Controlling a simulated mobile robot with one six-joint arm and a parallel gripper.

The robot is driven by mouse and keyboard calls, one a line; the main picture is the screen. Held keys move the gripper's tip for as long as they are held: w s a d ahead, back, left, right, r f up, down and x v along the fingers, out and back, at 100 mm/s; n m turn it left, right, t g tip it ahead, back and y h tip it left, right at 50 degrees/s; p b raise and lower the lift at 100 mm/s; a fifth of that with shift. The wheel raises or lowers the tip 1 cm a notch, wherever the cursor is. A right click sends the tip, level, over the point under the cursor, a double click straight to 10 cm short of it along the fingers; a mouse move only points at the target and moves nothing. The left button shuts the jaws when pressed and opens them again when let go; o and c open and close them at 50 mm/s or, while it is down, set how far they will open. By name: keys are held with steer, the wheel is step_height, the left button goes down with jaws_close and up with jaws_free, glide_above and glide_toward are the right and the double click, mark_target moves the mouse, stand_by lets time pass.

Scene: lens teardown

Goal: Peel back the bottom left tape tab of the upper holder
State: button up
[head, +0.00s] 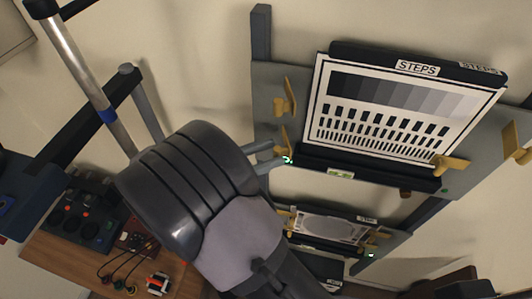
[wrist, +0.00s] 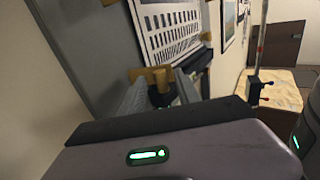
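The upper holder (head: 310,158) carries a white STEPS test chart (head: 400,112) on a grey wall board. A yellow-tan tape tab (head: 285,138) is at the holder's bottom left, right by my fingertips. My gripper (head: 280,154) reaches in from the lower left, its two fingers apart. In the wrist view the tape tab (wrist: 150,74) lies just beyond and between the fingers (wrist: 160,84), with a dark rounded piece below it. I cannot tell whether the fingers touch the tab. Another tab (head: 450,163) is at the holder's bottom right.
Another tape piece (head: 284,97) sticks at the board's upper left. A wooden bench (head: 60,250) with a control box (head: 85,217) and cables stands at lower left.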

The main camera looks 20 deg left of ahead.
steer(key=shift+a, duration=0.1)
steer(key=v, duration=1.1)
steer(key=shift+s+a, duration=0.3)
